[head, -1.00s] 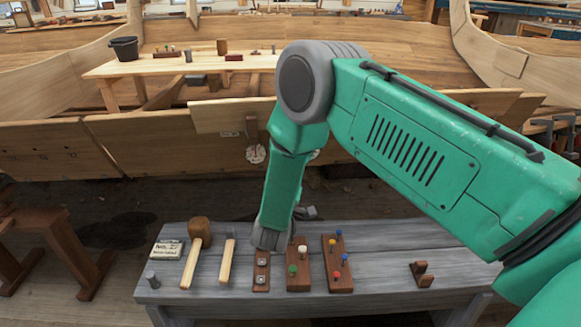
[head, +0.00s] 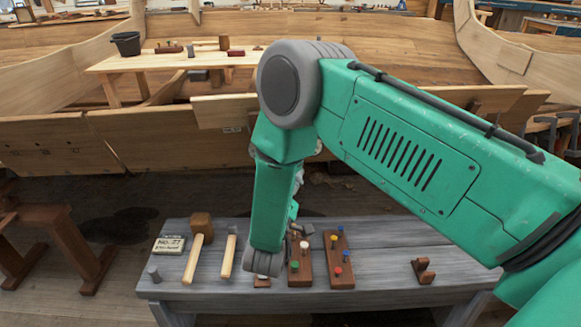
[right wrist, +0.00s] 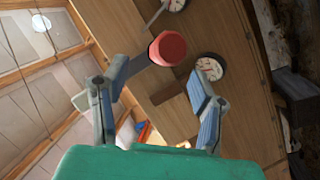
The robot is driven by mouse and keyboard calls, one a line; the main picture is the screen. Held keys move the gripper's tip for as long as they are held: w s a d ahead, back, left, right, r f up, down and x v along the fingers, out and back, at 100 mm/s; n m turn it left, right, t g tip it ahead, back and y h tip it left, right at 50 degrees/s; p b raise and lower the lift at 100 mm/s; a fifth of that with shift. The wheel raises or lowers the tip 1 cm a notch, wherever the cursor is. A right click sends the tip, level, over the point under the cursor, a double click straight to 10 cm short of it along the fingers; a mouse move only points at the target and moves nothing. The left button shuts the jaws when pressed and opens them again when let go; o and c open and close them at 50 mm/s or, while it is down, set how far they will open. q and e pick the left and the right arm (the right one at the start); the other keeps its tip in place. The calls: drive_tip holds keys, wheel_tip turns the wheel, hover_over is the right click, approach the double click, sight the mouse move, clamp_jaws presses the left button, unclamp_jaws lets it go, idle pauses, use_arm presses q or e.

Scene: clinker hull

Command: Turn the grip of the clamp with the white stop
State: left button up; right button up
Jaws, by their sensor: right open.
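In the right wrist view a red, round-ended stop (right wrist: 167,48) sits on a dark bar, ahead of my right gripper (right wrist: 150,88). A round pale disc with dark marks and a dark rim (right wrist: 210,68) lies against the planks to its right. A second such disc (right wrist: 176,4) is cut by the top edge. The gripper's fingers are wide apart with nothing seen between the tips. In the head view my right arm hides most of the gripper and the clamp area; a sliver of pale disc (head: 318,148) shows beside the arm. No white stop is clearly visible. My left gripper is out of view.
The grey bench (head: 380,262) bears a mallet (head: 199,242), a sign (head: 169,245), peg blocks (head: 339,262) and a small brown block (head: 423,271). The planked hull (head: 150,140) stands behind it. The bench's right half is mostly clear.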

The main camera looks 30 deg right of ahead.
drive_tip(key=v, duration=0.5)
drive_tip(key=shift+s+a+f, duration=0.1)
drive_tip(key=shift+s+a, duration=0.1)
drive_tip(key=shift+a, duration=0.1)
idle(1.0)
drive_tip(key=s+f+n+g+y, duration=0.1)
drive_tip(key=s+f+g+y, duration=0.2)
drive_tip(key=s+f+y, duration=0.4)
drive_tip(key=s+f+n+g+y, duration=0.1)
drive_tip(key=s+f+g+y, duration=0.2)
drive_tip(key=f, duration=0.6)
drive_tip(key=s+f+g+y, duration=0.1)
drive_tip(key=s+g, duration=0.2)
drive_tip(key=s, duration=0.7)
drive_tip(key=s+f+m+g+y, duration=0.1)
drive_tip(key=s+g, duration=0.3)
drive_tip(key=s, duration=0.7)
drive_tip(key=shift+s+a+f+y, duration=0.15)
drive_tip(key=shift+a+f+y, duration=0.2)
drive_tip(key=shift+f+y, duration=0.4)
